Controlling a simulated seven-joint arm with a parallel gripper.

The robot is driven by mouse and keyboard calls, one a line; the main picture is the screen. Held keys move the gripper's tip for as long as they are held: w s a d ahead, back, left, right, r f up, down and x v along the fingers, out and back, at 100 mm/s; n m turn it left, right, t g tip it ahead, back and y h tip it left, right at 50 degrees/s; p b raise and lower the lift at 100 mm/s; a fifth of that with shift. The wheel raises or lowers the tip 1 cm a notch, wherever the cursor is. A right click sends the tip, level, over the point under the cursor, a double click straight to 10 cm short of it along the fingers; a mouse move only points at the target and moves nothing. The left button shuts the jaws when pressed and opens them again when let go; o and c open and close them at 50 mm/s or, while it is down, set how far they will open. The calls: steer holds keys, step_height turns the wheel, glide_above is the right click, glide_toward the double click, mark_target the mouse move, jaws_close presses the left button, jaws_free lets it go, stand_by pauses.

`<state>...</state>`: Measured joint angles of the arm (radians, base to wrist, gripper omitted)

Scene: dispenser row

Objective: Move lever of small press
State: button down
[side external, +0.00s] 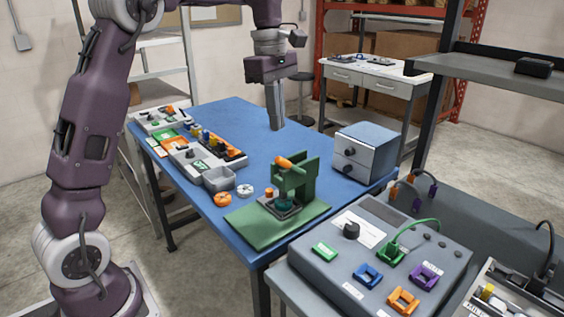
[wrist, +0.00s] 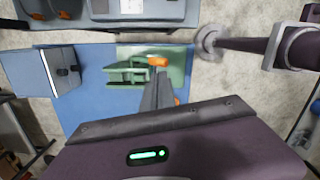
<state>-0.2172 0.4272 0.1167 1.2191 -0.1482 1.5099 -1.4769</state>
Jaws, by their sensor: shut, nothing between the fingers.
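The small green press (side external: 302,180) stands upright on a green mat (side external: 250,222) at the near end of the blue table. Its orange lever grip (side external: 284,161) sticks out at the top left of the press. The press also shows in the wrist view (wrist: 122,72), with the orange grip (wrist: 157,61) near its right end. My gripper (side external: 277,127) is shut and empty. It points down over the table, beyond the press in the side view and apart from the lever. In the wrist view, its fingers (wrist: 158,84) appear just below the orange grip.
A grey drawer box (side external: 366,150) stands right of the press. Parts trays (side external: 196,160) line the table's left side. An orange ring (side external: 222,199) and a white ring (side external: 245,190) lie left of the press. The blue table's middle (side external: 255,150) is clear.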

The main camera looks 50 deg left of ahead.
mark_target(280, 161)
steer(key=shift+d+f, duration=0.2)
steer(key=shift+f, duration=1.55)
steer(key=shift+d+f, duration=0.15)
steer(key=shift+f, duration=1.6)
step_height(280, 161, down, 3)
steer(key=shift+f, duration=0.2)
steer(key=a+r, duration=0.3)
steer(key=r, duration=0.5)
steer(key=shift+s+a, duration=0.3)
steer(key=shift+s, duration=0.05)
steer(key=shift+r, duration=0.1)
